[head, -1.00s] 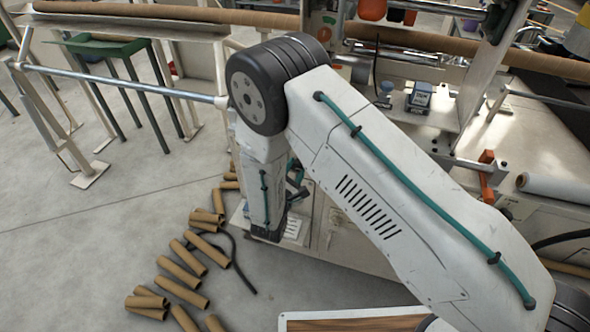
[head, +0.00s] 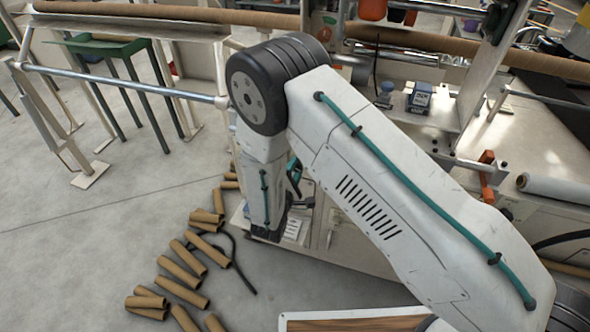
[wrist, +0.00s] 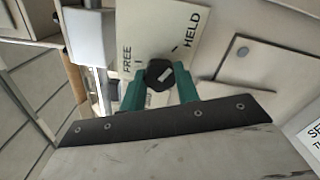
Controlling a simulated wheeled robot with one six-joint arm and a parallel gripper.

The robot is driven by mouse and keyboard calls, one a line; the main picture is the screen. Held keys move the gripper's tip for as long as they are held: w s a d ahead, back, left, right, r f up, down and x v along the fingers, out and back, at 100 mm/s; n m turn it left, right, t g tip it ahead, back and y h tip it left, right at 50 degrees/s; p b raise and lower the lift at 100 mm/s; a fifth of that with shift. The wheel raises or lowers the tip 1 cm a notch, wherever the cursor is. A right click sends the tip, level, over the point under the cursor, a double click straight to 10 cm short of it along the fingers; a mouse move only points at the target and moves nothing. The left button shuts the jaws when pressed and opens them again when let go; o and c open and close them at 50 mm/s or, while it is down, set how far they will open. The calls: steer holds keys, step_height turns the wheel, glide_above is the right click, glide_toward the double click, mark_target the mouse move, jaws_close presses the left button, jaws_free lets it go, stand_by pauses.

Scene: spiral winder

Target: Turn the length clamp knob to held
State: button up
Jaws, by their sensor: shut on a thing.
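The length clamp knob (wrist: 158,71) is a small black round knob with a pale bar across it, in the upper middle of the wrist view. It sits on a cream plate (wrist: 152,22) printed FREE at left and HELD at right, each with a short dark tick. The pale bar slants up to the right; I cannot tell which end is its pointer. My gripper (wrist: 160,84) has its teal fingers on either side of the knob, shut on it. In the head view my arm hides the knob, and only a bit of teal shows beside my wrist.
A cream panel (wrist: 255,67) with a round fastener lies right of the knob plate. A grey-white block (wrist: 87,36) stands to its left. In the head view, cardboard tubes (head: 181,292) lie on the floor, with bare floor to their left.

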steer(key=shift+f, duration=0.1)
steer(key=o, duration=1)
steer(key=v, duration=0.7)
steer(key=shift+s+a, duration=0.1)
steer(key=shift+s, duration=0.3)
